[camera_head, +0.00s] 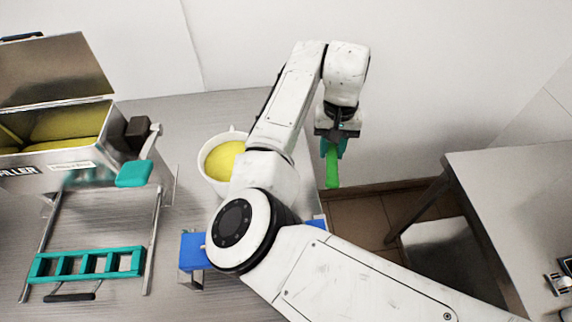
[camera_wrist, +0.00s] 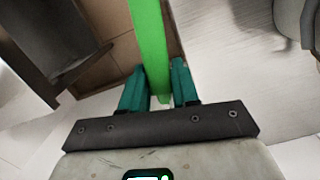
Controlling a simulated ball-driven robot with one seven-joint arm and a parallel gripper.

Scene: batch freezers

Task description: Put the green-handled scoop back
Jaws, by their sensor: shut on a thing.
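My gripper (camera_head: 334,143) is shut on the green handle of the scoop (camera_head: 333,172). It holds the scoop past the right edge of the steel counter, above the floor. In the wrist view the bright green handle (camera_wrist: 149,38) runs up between the two teal fingers of my gripper (camera_wrist: 158,66). The scoop's bowl cannot be made out in either view. A blue holder-like block (camera_head: 192,251) stands at the front of the counter, partly hidden behind my arm; I cannot tell what it is for.
A white tub (camera_head: 208,180) with yellow contents stands on the counter, partly behind my arm. At left are a steel filler machine (camera_head: 60,178) with its lid raised and a teal slotted rack (camera_head: 87,266). Another table (camera_head: 500,190) stands at right, with floor between.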

